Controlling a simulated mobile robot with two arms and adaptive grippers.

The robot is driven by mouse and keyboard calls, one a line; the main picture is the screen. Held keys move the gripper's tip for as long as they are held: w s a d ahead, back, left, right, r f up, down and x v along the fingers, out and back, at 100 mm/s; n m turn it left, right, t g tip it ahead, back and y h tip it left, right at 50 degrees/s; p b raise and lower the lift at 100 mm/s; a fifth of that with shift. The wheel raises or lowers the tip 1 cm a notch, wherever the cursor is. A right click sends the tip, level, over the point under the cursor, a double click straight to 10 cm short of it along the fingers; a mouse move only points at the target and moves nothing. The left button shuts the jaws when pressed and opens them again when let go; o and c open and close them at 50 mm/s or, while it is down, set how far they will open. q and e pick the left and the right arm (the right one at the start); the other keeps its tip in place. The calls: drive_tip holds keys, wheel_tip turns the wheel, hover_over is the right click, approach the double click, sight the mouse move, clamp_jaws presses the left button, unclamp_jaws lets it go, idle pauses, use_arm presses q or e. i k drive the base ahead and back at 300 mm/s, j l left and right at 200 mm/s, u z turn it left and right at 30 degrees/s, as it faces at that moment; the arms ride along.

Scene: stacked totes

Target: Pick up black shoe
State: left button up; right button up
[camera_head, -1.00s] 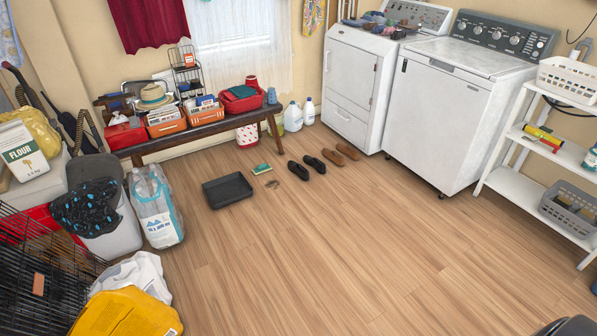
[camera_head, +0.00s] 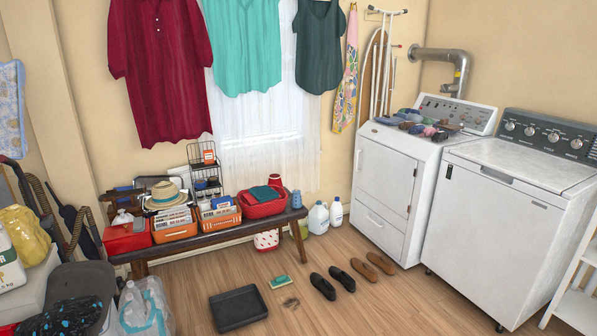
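A pair of black shoes lies on the wooden floor in front of the bench and left of the dryer. The left black shoe (camera_head: 322,286) and the right black shoe (camera_head: 342,278) lie side by side, a little apart. A pair of brown shoes lies just to their right, the nearer one (camera_head: 364,270) close to the black pair. Neither of my grippers shows in the head view.
A black tray (camera_head: 238,309) and a green sponge (camera_head: 280,282) lie left of the shoes. A wooden bench (camera_head: 218,239) with baskets stands behind. White bottles (camera_head: 318,218) stand by the wall. A white dryer (camera_head: 384,188) and a washer (camera_head: 490,236) block the right. Floor right of the shoes is clear.

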sight(319, 282)
drive_tip(key=i+z, duration=0.1)
drive_tip(key=i, duration=1.05)
drive_tip(key=i+j+z, duration=0.1)
drive_tip(key=i, duration=1.05)
